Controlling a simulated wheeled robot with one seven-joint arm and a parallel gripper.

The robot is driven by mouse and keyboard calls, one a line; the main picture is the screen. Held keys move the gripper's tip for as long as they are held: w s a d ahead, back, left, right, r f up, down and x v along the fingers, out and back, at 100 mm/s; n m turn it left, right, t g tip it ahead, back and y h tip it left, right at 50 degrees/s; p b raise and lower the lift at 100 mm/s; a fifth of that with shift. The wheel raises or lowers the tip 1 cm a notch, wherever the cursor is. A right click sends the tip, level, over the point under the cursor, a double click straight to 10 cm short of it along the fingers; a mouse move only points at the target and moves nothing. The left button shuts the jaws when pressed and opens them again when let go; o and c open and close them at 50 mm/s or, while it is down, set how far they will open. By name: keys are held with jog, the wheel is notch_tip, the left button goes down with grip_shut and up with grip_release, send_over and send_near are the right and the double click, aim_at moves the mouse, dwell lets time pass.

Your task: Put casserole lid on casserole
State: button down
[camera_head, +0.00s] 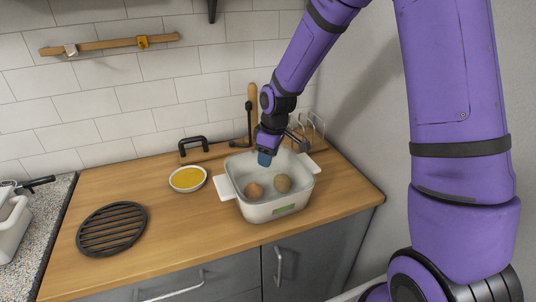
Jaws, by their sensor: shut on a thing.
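The casserole (262,213) is a white rectangular dish with side handles and a green label on its front. It stands upright on the wooden counter, with two round brown items (253,191) inside. My gripper (264,159) points down at the rear middle of the casserole and is shut. What it grips appears to be the casserole lid, which looks clear; its outline is hard to separate from the dish. I cannot tell whether the lid touches the rim. The gripper and wrist hide part of the back rim.
A bowl of yellow food (188,179) stands close left of the casserole. A round black grate (112,229) lies further left on the counter (165,225). Behind are a black handle (193,145), an upright wooden-handled utensil (252,95) and a wire rack (314,128). The counter's right end is clear.

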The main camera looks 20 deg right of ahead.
jog(key=shift+f, duration=0.1)
dwell(0.6)
jog(key=c, duration=0.5)
grip_release()
jog(key=r, duration=0.7)
jog(key=s+d+r, duration=0.1)
jog(key=r, duration=0.2)
jog(key=shift+d+r, duration=0.1)
jog(key=shift+r, duration=0.25)
jog(key=shift+s+r, duration=0.1)
jog(key=shift+s, duration=0.05)
jog(key=s+d+r+m+t+h, duration=0.25)
jog(key=s+r+m, duration=0.25)
jog(key=s+r, duration=0.75)
jog(key=s+d+r+m, duration=0.1)
jog(key=s, duration=0.4)
jog(key=s+d+r+m+t, duration=0.1)
jog(key=s+m, duration=0.1)
jog(key=s, duration=0.3)
jog(key=s+d+m+y, duration=0.1)
jog(key=s, duration=0.4)
jog(key=shift+s+d+r+m+t, duration=0.1)
jog(key=shift+s+r+m+t, duration=0.2)
jog(key=shift+r, duration=0.1)
